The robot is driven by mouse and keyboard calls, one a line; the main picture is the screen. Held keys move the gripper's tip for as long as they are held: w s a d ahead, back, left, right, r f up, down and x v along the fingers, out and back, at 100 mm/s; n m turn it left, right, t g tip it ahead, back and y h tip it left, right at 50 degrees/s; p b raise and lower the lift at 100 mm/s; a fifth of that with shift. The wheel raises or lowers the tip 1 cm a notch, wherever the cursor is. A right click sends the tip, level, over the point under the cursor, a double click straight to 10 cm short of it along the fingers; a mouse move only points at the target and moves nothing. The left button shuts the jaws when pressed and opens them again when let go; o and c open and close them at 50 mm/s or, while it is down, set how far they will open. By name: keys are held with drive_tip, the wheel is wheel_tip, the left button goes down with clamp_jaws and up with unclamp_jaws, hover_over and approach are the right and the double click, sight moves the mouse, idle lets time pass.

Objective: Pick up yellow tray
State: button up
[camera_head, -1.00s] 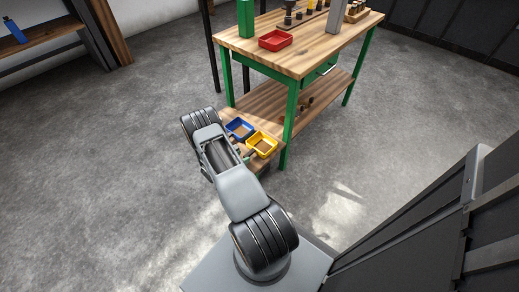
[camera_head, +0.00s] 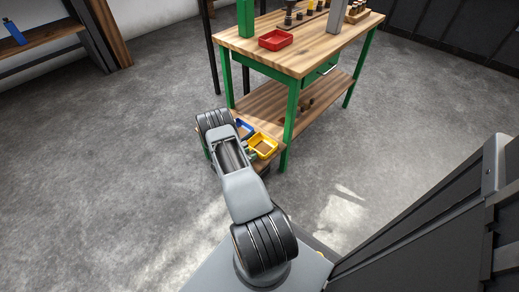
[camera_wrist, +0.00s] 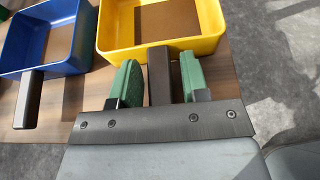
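The yellow tray (camera_head: 263,146) sits on a low wooden surface beside the workbench leg. In the wrist view the yellow tray (camera_wrist: 112,48) is at the top middle, with a brown floor inside and a dark handle (camera_wrist: 158,82) pointing toward me. My gripper (camera_wrist: 158,68) is open, with one green finger on each side of the handle. Small gaps show between the fingers and the handle. The fingertips are close to the tray's front wall; I cannot tell whether they touch it.
A blue tray (camera_wrist: 45,66) with its own dark handle (camera_wrist: 28,100) stands left of the yellow one. The green-legged workbench (camera_head: 310,58) rises just behind, with a red tray (camera_head: 276,39) on top. Open concrete floor (camera_head: 110,170) lies to the left.

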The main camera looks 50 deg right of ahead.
drive_tip(key=c, duration=0.7)
clamp_jaws()
drive_tip(key=shift+r, duration=0.15)
